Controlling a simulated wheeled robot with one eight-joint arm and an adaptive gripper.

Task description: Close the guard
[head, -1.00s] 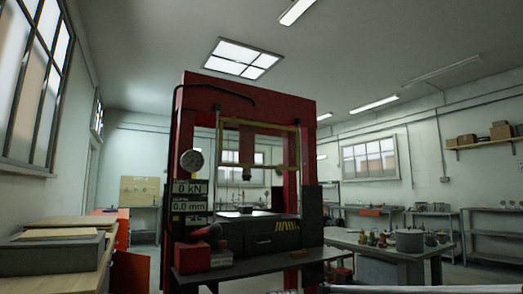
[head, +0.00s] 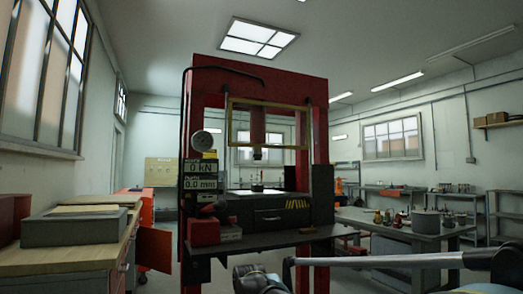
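The red press (head: 318,130) stands in the middle of the head view. Its guard (head: 269,103), a yellow-edged frame with a see-through panel, hangs across the upper part of the press opening. The guard's lower edge is at about the height of the ram tip, and the opening below it, above the press bed, is uncovered. My arm crosses the bottom right of the view, well in front of the press. A dark part at its right end looks like my gripper (head: 502,264). It is cut off by the picture edge, its fingers cannot be made out, and it is apart from the guard.
A gauge and display (head: 201,169) reading 0 kN and 0.0 mm are on the press's left post. A dark shelf (head: 270,241) juts out in front. A workbench (head: 75,259) stands at left, and a table with a pot (head: 425,222) at right.

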